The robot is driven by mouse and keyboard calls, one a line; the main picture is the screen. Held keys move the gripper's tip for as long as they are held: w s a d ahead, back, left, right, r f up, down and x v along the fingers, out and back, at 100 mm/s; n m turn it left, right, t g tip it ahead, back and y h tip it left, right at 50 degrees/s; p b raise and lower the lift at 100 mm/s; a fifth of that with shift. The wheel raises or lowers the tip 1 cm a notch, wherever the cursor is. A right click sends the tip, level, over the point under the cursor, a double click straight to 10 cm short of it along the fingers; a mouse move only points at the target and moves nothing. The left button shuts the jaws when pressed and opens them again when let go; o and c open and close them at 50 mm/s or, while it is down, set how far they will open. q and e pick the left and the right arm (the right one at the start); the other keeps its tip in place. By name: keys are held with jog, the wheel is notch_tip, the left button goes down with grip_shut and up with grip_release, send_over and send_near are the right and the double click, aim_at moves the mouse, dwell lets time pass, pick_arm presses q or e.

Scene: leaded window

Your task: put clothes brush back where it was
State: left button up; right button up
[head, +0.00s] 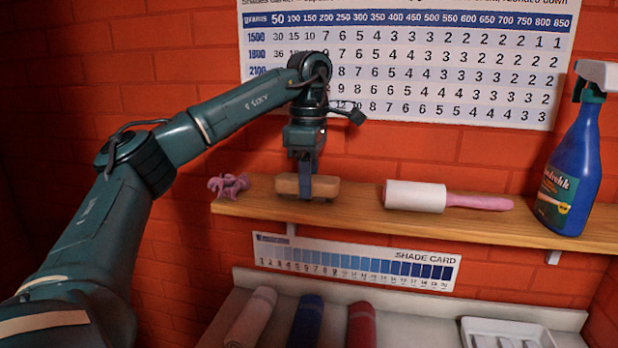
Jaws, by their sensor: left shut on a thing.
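The clothes brush (325,187), a tan wooden block, is at the wooden shelf (400,222), left of its middle. My left gripper (305,186) points straight down from above and is shut on the brush. The brush lies level, its lower edge at the shelf top; I cannot tell whether it rests there or hangs just above. The fingers hide part of its middle. My right gripper is not in view.
A pink knotted thing (228,186) lies left of the brush. Shelf room is free between brush and roller. Rolled cloths (306,322) and a white tray (505,325) are below.

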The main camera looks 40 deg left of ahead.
pick_arm(q)
jog(key=shift+f, duration=0.15)
jog(key=o, duration=0.9)
notch_tip(320, 180, up, 12)
jog(key=shift+d+r, duration=0.1)
jog(key=shift+r, duration=0.1)
jog(key=shift+f, duration=0.1)
dwell(0.6)
